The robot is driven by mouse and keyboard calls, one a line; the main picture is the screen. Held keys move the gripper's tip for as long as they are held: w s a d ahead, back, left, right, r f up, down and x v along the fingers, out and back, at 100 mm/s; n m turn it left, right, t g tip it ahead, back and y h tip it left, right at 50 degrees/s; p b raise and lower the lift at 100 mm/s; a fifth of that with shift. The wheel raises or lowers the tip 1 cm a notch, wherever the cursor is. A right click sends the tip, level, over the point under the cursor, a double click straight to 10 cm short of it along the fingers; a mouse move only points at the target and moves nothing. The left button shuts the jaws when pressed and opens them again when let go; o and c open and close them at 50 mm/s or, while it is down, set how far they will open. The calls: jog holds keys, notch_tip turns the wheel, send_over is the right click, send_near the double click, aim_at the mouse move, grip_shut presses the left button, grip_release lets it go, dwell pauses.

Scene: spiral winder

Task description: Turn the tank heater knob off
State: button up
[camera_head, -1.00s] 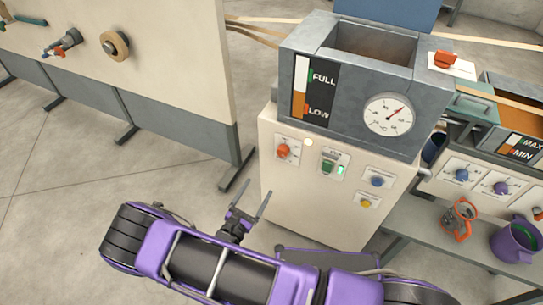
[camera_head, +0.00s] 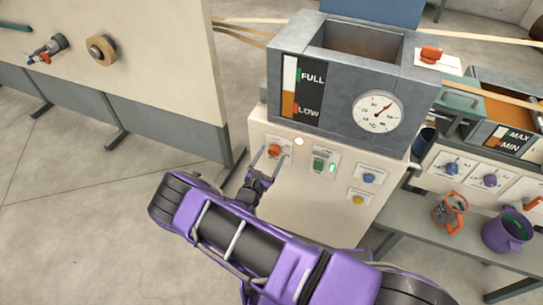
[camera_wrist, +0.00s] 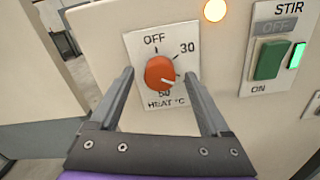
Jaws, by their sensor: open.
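The tank heater knob (camera_head: 274,150) is orange-red and round, on a white plate marked HEAT °C on the front of the cream cabinet. In the wrist view the knob (camera_wrist: 160,73) has a pale pointer line toward the lower right, between the 30 mark and the lower mark, away from OFF at the top. My gripper (camera_head: 269,160) is open, its two fingers on either side of the knob. In the wrist view my gripper (camera_wrist: 160,78) straddles the knob with gaps on both sides. Whether the tips reach the panel is unclear.
A lit amber lamp (camera_head: 299,141) and a green STIR switch (camera_head: 320,161) are to the right of the knob. Blue (camera_head: 368,179) and yellow (camera_head: 358,200) knobs sit further right. The tank (camera_head: 345,85) with a dial gauge is above. Open floor lies left.

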jog(key=shift+w+d, duration=0.15)
jog(key=shift+w, duration=0.3)
jog(key=shift+c, duration=0.2)
grip_shut()
